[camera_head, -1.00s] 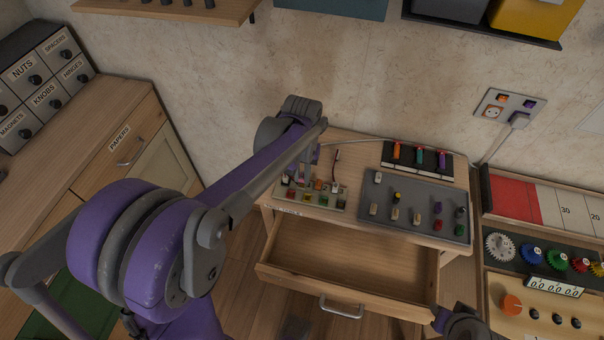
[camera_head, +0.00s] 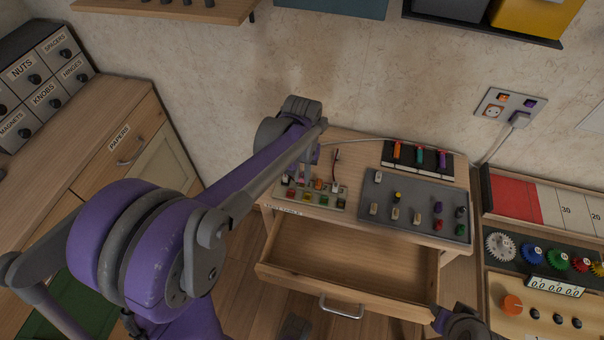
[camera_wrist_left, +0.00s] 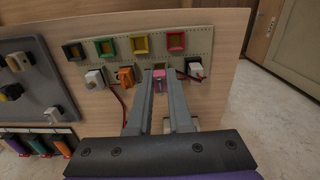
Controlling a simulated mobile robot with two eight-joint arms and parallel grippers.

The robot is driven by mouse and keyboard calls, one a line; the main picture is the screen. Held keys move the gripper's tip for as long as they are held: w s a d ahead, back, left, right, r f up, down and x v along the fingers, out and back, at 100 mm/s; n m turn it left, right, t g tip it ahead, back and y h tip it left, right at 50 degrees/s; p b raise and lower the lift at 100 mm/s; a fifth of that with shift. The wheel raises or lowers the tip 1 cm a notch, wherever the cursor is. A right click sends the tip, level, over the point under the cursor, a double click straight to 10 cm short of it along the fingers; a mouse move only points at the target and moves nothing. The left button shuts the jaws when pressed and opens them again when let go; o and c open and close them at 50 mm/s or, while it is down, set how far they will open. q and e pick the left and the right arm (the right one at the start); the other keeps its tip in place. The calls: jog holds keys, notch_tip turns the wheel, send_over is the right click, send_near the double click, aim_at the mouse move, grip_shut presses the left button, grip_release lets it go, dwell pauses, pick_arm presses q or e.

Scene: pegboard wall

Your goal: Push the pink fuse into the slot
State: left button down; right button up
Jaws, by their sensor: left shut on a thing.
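The pink fuse (camera_wrist_left: 158,83) shows in the left wrist view between the fingertips of my left gripper (camera_wrist_left: 160,84), which is shut on it.
Coloured square frames, including a red one (camera_wrist_left: 176,41), line the board. A red wire runs by the fuses. A grey panel (camera_head: 400,188) with pegs stands beside the board. An open drawer (camera_head: 345,275) is below. A black holder (camera_head: 440,168) lies behind.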

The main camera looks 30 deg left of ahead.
aim_at(302, 175)
pick_arm(q)
jog(key=shift+f+b, duration=0.4)
jog(key=shift+f, duration=0.2)
jog(key=c, duration=0.8)
grip_release()
jog(key=shift+o, duration=0.2)
jog(key=shift+r, duration=0.1)
jog(key=shift+r+p, duration=1.7)
jog(key=shift+r, duration=0.75)
jog(key=s+d+r+m+t, duration=0.1)
jog(key=s+d+t, duration=0.1)
jog(key=s, duration=0.5)
jog(key=s+d+r+m+t+p, duration=0.1)
jog(key=s+d+m+t, duration=0.1)
jog(key=s, duration=0.6)
jog(key=d+t, duration=0.1)
jog(key=d, duration=0.1)
jog(key=shift+d+r+p, duration=0.3)
jog(key=shift+d, duration=0.05)
